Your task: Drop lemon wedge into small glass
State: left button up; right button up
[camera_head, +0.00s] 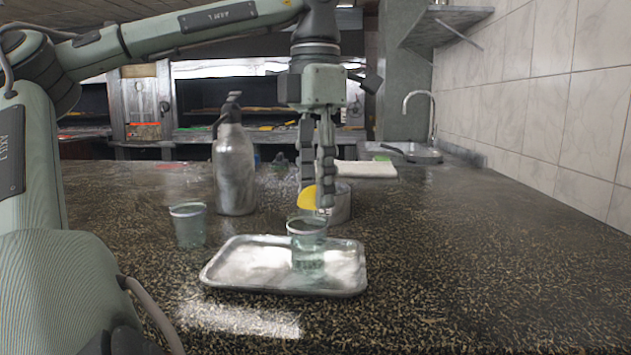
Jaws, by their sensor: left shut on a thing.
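A yellow lemon wedge (307,198) is in my left gripper (317,207), which points straight down and is shut on it. The wedge is just above the rim of a small clear glass (308,256) and seems to lie over or slightly behind it; the exact depth is hard to tell. The glass stands upright on the right part of a silver metal tray (235,278). My right gripper is not in view.
A second glass (188,226) stands left of the tray. A metal siphon bottle (234,170) stands behind. A metal bowl (342,203) is just behind the gripper. A white board (365,169) and a sink (412,152) are at the back. The counter's right side is clear.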

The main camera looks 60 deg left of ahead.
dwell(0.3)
pick_arm(q)
jog(key=o, duration=0.9)
dwell(0.3)
jog(key=shift+r, duration=0.1)
notch_tip(320, 180, up, 4)
jog(key=p, duration=0.4)
jog(key=shift+r+p, duration=0.55)
jog(key=shift+r, duration=0.4)
jog(key=shift+f, duration=0.1)
